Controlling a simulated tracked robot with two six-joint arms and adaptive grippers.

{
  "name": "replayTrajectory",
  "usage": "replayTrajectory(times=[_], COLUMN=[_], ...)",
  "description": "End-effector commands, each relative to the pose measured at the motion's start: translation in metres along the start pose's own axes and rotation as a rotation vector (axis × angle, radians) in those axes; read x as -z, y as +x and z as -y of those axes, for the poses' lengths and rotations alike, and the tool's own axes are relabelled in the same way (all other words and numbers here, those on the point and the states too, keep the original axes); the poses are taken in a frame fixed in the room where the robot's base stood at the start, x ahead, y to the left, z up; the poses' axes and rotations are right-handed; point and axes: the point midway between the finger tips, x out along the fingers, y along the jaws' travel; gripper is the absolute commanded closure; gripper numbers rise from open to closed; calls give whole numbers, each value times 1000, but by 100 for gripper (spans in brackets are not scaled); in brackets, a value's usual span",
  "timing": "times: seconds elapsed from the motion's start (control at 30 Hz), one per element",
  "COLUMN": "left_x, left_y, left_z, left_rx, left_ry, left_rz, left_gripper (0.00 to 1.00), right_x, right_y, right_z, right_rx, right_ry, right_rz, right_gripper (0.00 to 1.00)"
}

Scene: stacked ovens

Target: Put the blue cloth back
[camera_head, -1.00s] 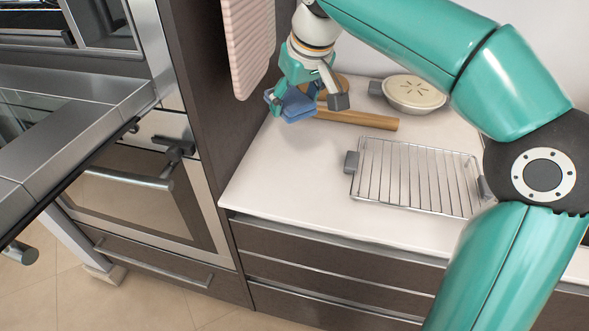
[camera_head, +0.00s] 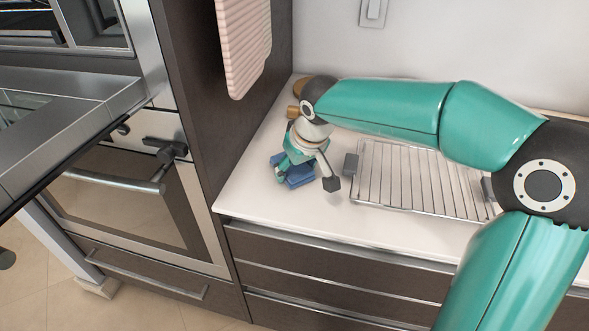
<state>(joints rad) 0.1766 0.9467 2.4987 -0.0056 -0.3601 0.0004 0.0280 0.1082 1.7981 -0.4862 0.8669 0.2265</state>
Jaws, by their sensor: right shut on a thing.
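The blue cloth (camera_head: 300,178) is a small folded pad low over the white counter, near its left end. My right gripper (camera_head: 304,176) points down and is shut on the cloth, covering part of it. I cannot tell whether the cloth touches the counter. My left gripper is not in view.
A wire rack (camera_head: 405,185) with grey end grips lies right of the gripper. A pink ribbed towel (camera_head: 243,45) hangs by the dark cabinet side. A wooden item (camera_head: 298,88) is partly hidden behind my arm. The oven door (camera_head: 75,120) is open at left. The counter's front left is clear.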

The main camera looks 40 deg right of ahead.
Motion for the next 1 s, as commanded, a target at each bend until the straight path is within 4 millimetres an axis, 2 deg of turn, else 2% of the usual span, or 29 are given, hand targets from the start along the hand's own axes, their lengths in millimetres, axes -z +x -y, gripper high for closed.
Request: replayTrajectory(times=[0.33, 0.37, 0.5, 0.83, 1.0], left_x=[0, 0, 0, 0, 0], left_y=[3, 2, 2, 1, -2], left_z=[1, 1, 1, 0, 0], left_rx=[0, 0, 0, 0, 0], left_ry=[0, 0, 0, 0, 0], left_rz=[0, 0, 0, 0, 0], left_gripper=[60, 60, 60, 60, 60], right_x=[-2, -2, -1, -1, 1], right_y=[4, 3, 3, 2, -9], right_z=[0, 0, 0, 0, 0], right_rx=[-1, -1, -1, -1, 0], right_ry=[0, 0, 0, 0, -1], right_rz=[0, 0, 0, 0, -3], right_gripper=[66, 30, 8, 8, 8])
